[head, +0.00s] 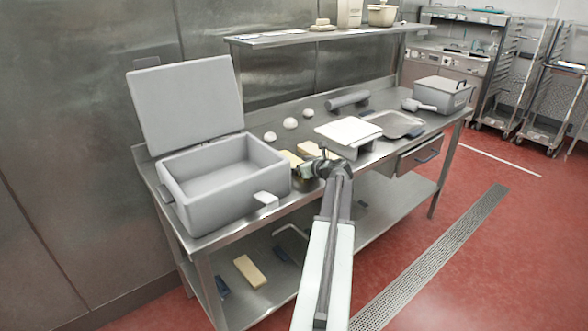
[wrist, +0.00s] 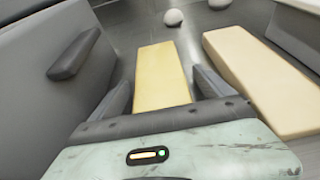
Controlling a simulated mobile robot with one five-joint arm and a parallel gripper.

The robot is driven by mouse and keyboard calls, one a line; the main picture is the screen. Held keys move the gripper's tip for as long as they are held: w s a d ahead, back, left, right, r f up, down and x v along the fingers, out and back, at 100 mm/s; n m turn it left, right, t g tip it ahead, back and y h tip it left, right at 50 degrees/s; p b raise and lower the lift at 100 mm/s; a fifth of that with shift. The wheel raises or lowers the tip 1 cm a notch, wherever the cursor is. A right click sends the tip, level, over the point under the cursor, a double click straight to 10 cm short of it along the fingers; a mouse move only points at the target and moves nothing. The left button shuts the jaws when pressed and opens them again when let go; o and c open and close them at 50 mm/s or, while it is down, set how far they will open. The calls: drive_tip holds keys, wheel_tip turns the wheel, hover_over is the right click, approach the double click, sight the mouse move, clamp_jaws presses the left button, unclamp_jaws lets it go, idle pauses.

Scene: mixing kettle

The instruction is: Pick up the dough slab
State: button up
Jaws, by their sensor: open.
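Two slabs lie side by side on the steel table, right of the grey open kettle (head: 190,207). One is yellower (head: 291,159) and one is paler (head: 309,148); I cannot tell for sure which is the dough slab. My gripper (head: 308,168) is close to both at the table's front. In the wrist view my open gripper (wrist: 163,92) has its two fingers either side of the near part of the yellow slab (wrist: 160,72), apart from it as far as I can see. The paler slab (wrist: 262,82) lies just outside the right finger.
The kettle's wall (wrist: 45,75) with its dark handle is close on the left. A white board (head: 348,131) on a stand is close on the right. Several dough balls (head: 290,123) lie behind. Another pale slab (head: 249,270) lies on the lower shelf.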

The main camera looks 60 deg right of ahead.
sight(296, 163)
drive_tip(key=shift+c, duration=0.3)
clamp_jaws()
drive_tip(key=shift+r, duration=0.15)
wheel_tip(296, 163, up, 10)
drive_tip(key=p, duration=1)
